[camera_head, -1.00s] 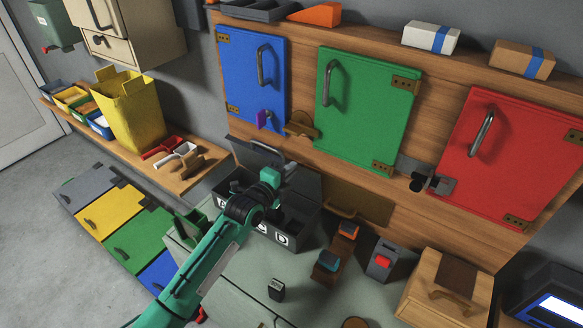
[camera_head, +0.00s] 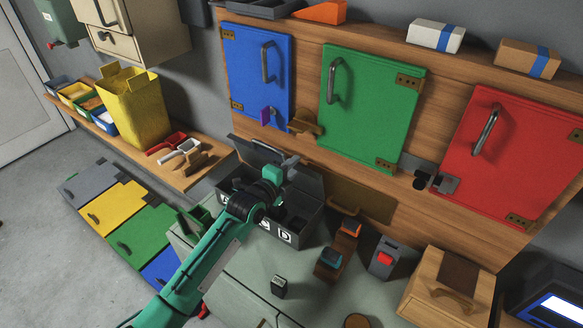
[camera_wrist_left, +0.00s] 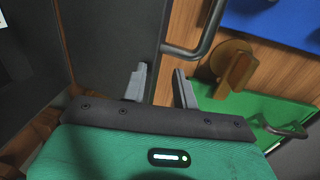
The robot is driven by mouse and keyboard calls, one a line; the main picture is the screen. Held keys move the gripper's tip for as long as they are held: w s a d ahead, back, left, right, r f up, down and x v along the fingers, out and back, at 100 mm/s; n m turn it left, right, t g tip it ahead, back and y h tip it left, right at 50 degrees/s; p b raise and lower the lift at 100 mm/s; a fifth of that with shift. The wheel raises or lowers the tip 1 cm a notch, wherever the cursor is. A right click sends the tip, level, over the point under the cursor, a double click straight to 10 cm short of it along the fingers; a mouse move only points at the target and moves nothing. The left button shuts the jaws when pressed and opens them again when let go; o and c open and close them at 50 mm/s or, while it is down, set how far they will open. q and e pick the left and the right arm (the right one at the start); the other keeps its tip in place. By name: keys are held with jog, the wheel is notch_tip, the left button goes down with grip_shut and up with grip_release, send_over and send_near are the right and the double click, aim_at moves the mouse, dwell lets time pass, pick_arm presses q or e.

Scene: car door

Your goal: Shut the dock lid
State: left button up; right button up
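The dock appears to be the dark grey box (camera_head: 297,237) with white letter labels on its front, on the grey-green bench. Its dark lid stands raised at the back, with one panel (camera_head: 310,182) just right of my left gripper (camera_head: 290,162). My green left arm reaches across the box and hides part of it. In the left wrist view the left gripper (camera_wrist_left: 160,86) has its two grey fingers apart. A dark panel (camera_wrist_left: 112,40), apparently the lid, ends near the gap between them. Contact cannot be told. A dark bar handle (camera_wrist_left: 205,38) lies just beyond. My right gripper is not shown.
Blue (camera_head: 255,75), green (camera_head: 370,105) and red (camera_head: 512,155) doors stand behind the bench. A brown latch (camera_head: 305,125) juts out near the gripper. Small devices (camera_head: 330,262) and a wooden box (camera_head: 448,290) stand to the right.

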pick_arm(q)
jog(key=r+p+v, duration=0.2)
jog(key=p+v, duration=0.4)
jog(key=v, duration=0.3)
dwell(0.4)
jog(key=shift+s, duration=0.1)
dwell(1.3)
